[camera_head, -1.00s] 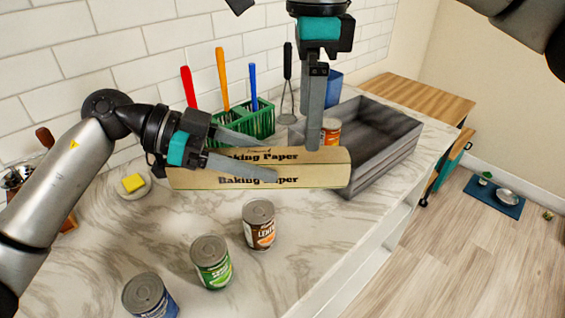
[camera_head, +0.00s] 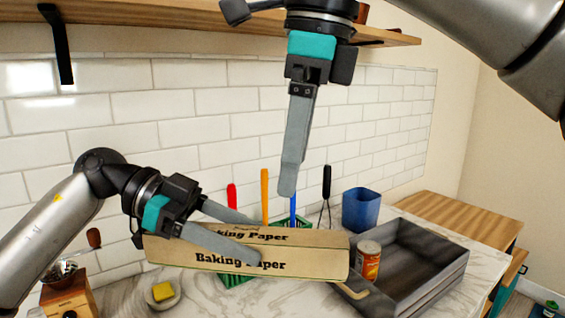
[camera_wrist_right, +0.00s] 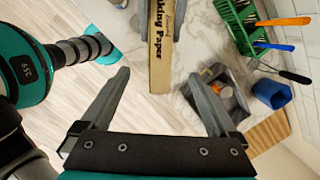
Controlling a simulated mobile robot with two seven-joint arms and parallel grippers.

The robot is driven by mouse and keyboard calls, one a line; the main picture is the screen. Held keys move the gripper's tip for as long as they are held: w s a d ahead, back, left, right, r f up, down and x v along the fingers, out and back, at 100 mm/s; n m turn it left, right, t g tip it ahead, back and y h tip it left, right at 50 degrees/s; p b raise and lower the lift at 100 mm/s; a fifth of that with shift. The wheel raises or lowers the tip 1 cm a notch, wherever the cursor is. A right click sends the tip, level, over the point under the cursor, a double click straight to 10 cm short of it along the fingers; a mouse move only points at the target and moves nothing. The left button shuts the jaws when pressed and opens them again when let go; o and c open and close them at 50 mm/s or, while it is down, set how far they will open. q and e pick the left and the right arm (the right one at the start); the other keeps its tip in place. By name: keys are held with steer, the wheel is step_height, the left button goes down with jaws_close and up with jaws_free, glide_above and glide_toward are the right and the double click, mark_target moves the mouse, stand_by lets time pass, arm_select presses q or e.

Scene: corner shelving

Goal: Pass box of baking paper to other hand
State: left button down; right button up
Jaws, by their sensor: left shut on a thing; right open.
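The long tan box of baking paper (camera_head: 310,258) is held level above the counter in the head view. My left gripper (camera_head: 252,238) is shut on it left of its middle, one finger over the top and one across the front. My right gripper (camera_head: 288,192) is above the box, pointing down, its fingertips apart from it in the picture. In the right wrist view, the right gripper's fingers (camera_wrist_right: 160,76) are spread wide and empty, with the box (camera_wrist_right: 160,62) lined up between them and farther off.
A grey tray (camera_head: 440,278) with a can (camera_head: 368,262) stands right of the box. A blue cup (camera_head: 361,210) and a green utensil holder (camera_head: 236,278) are behind. A wooden shelf (camera_head: 180,16) is overhead.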

mark_target(285, 235)
arm_select(q)
steer(key=shift+w, duration=0.15)
arm_select(e)
steer(key=shift+w+a+f+n+g+h, duration=0.3)
steer(key=shift+w+a+f+g+h, duration=0.15)
steer(key=shift+w+a+h, duration=0.3)
step_height(285, 235, down, 12)
steer(key=shift+d+r, duration=0.1)
steer(key=shift+d, duration=0.05)
jaws_close()
arm_select(q)
steer(key=shift+c, duration=0.4)
jaws_free()
stand_by(0.3)
